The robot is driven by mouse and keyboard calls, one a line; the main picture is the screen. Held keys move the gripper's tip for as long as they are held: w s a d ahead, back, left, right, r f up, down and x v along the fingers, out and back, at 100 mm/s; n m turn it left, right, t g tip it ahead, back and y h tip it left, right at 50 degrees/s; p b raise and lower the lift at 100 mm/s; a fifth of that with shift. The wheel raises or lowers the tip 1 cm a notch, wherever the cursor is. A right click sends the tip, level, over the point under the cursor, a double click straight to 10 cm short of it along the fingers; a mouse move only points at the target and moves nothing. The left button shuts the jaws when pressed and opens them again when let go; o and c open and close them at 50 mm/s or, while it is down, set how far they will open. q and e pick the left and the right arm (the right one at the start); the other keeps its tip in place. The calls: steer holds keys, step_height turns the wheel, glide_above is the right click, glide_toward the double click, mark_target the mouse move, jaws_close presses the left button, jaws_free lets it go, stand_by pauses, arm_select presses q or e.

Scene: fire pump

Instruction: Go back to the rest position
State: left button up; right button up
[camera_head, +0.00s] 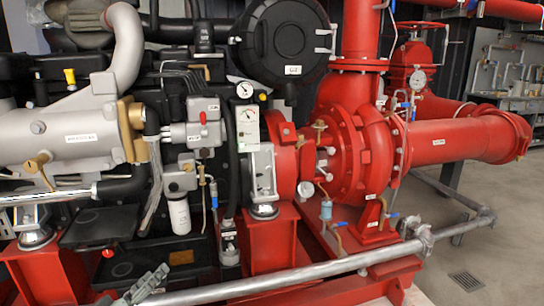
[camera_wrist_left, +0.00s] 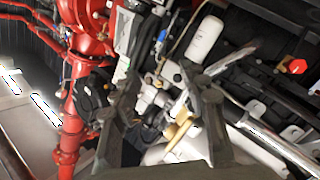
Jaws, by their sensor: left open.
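My left gripper (camera_head: 148,284) shows at the bottom left of the head view, low in front of the red and black fire pump set. It looks empty. In the left wrist view its two dark fingers (camera_wrist_left: 160,88) are spread apart with nothing held between them; the pump machinery shows behind them. The red pump casing (camera_head: 360,150) stands right of centre in the head view, with the engine (camera_head: 70,135) to its left. My right gripper is in neither view.
A grey metal rail (camera_head: 300,275) runs across the front of the pump, close to my left gripper. A white filter cylinder (camera_head: 179,215) hangs above it. Open floor (camera_head: 490,240) with a drain grate (camera_head: 467,281) lies at the right.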

arm_select(q)
steer(key=s+a+f+m+g+y, duration=0.1)
steer(key=s+a+f+m+g, duration=0.2)
steer(key=f, duration=0.5)
steer(key=s+a+f+m+g+y, duration=0.1)
steer(key=s+f+g, duration=0.1)
steer(key=s+f, duration=0.4)
steer(key=s+a+f+m+g+y, duration=0.1)
steer(key=s+a+f+m+g, duration=0.2)
steer(key=f, duration=0.6)
steer(key=s+a+f+m+g+y, duration=0.1)
steer(key=s+a+f+g+y, duration=0.2)
steer(key=s+a+f, duration=0.35)
steer(key=s+a+f+m+g+y, duration=0.1)
steer(key=s+a+f+g+y, duration=0.2)
steer(key=s+a, duration=0.7)
steer(key=s+d+f+n+h, duration=0.1)
steer(key=s+d+f, duration=0.1)
steer(key=d, duration=1)
steer(key=s+d+f+n+h, duration=0.1)
steer(key=d+f, duration=0.3)
steer(key=d, duration=0.8)
steer(key=shift+s+h, duration=0.8)
steer(key=shift+s, duration=0.1)
steer(key=shift+c, duration=0.6)
